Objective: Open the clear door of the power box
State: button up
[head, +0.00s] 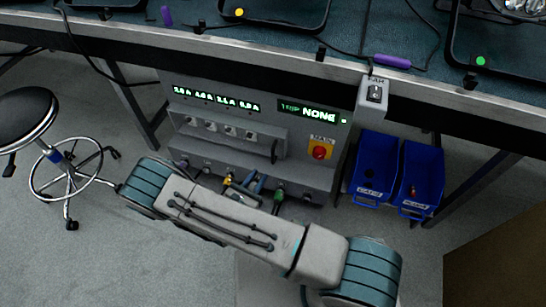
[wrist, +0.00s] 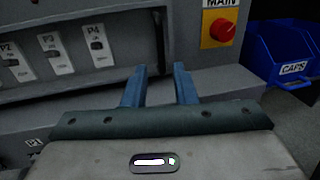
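The grey power box (head: 215,155) stands under the workbench. Its clear door (head: 225,135) covers a row of switches and looks shut; the row with labels P2, P3 and P4 also shows in the wrist view (wrist: 75,62). A dark upright handle (head: 274,151) sits at the door's right end; part of it shows in the wrist view (wrist: 161,38). My gripper (head: 252,182) is in front of the box's lower part, below the handle. In the wrist view its two blue fingers (wrist: 159,82) are apart with nothing between them, and do not touch the handle.
A red MAIN knob (head: 319,152) on a yellow plate is right of the door. Blue bins (head: 375,170) hang further right. A small grey switch box (head: 373,94) is on the bench edge (head: 270,62). Cable plugs (head: 277,200) line the box's bottom. A stool (head: 28,115) stands left.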

aim_at(273, 162)
jog(key=b+x, duration=0.2)
jog(key=x, duration=0.8)
jog(key=shift+w+d, duration=0.25)
grip_shut()
